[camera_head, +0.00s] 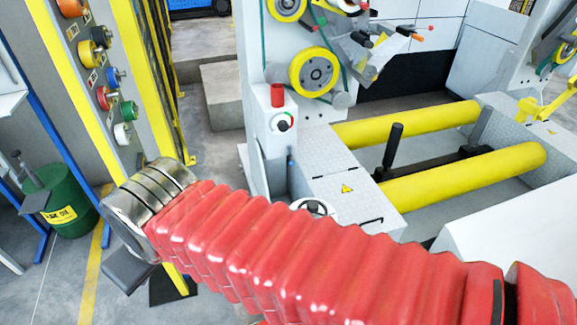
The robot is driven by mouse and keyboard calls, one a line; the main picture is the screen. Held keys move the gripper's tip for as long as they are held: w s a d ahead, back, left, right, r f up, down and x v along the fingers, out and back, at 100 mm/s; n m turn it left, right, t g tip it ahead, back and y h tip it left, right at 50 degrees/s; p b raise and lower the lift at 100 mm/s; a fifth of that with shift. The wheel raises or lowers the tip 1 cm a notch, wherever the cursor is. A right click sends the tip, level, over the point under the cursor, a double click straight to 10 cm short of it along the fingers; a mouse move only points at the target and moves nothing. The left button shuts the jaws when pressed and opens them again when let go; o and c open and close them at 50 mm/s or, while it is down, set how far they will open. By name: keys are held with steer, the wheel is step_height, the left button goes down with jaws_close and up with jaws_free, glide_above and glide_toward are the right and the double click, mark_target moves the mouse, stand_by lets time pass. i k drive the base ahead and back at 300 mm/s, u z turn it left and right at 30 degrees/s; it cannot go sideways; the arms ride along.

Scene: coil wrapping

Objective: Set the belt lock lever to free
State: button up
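The wrapping machine (320,150) has several levers, and I cannot tell for sure which is the belt lock lever. At the top, beside the yellow belt wheel (314,72), are an orange-tipped lever (415,37) and a red-tipped lever. A black upright lever (392,145) stands between the yellow rollers. A round dial (282,123) sits under a red cap on the machine's front post. My red-sleeved arm crosses the foreground and ends in a metal cuff at left. A dark part below the cuff may be my gripper (128,268); its fingers do not show clearly. It is apart from these levers.
A post with several coloured knobs (103,98) and yellow edges stands close behind the cuff. A green drum (68,200) stands at the left. Two yellow rollers (465,172) lie at the right. Open floor shows between post and machine.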

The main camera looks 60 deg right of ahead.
mark_target(290, 148)
steer(key=z, duration=0.1)
steer(key=i, duration=1)
steer(key=u, duration=0.1)
